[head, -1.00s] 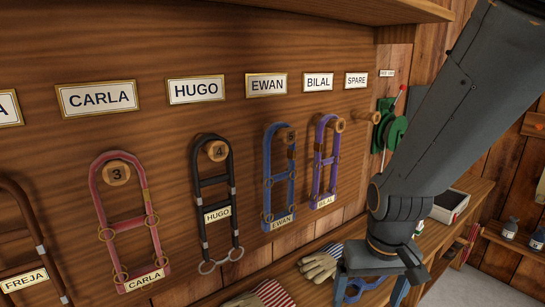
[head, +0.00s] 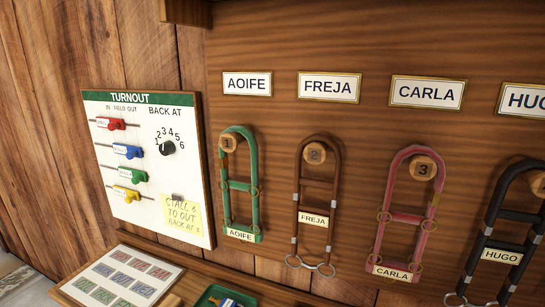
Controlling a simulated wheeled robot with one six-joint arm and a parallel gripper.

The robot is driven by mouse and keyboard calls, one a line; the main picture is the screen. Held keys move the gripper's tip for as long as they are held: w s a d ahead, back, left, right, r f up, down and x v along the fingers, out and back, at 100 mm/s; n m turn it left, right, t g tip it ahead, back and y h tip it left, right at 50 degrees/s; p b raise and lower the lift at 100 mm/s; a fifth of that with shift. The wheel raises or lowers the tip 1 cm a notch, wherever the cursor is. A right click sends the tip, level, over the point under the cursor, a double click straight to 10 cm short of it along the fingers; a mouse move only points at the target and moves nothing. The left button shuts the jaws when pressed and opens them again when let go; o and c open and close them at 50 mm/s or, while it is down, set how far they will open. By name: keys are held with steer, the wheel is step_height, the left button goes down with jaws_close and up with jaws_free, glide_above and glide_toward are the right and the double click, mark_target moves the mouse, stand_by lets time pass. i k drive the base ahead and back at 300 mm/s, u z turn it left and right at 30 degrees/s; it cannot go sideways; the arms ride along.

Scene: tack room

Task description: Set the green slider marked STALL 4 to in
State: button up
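The green slider (head: 131,174) is on the white TURNOUT board (head: 160,217) at the left in the head view. It is the third of the coloured sliders from the top, on a thin horizontal rail. Its small label is too small to read. The header above the sliders reads IN, FIELD, OUT from left to right. The green slider stands toward the right of its rail, farther right than the yellow slider (head: 126,193) relative to its own rail. My gripper is not in view.
The red slider (head: 110,124) and blue slider (head: 128,151) sit above the green one. A black dial (head: 167,148) and a yellow note (head: 182,216) are to the right. Below is a panel of coloured tiles (head: 120,277). Halters hang right of the board.

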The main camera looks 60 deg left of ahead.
mark_target(128, 176)
steer(key=u, duration=3.05)
steer(key=k, duration=0.4)
steer(key=u, duration=1.15)
steer(key=i, duration=1.35)
steer(key=z, duration=0.8)
steer(key=i, duration=0.45)
steer(key=z, duration=0.45)
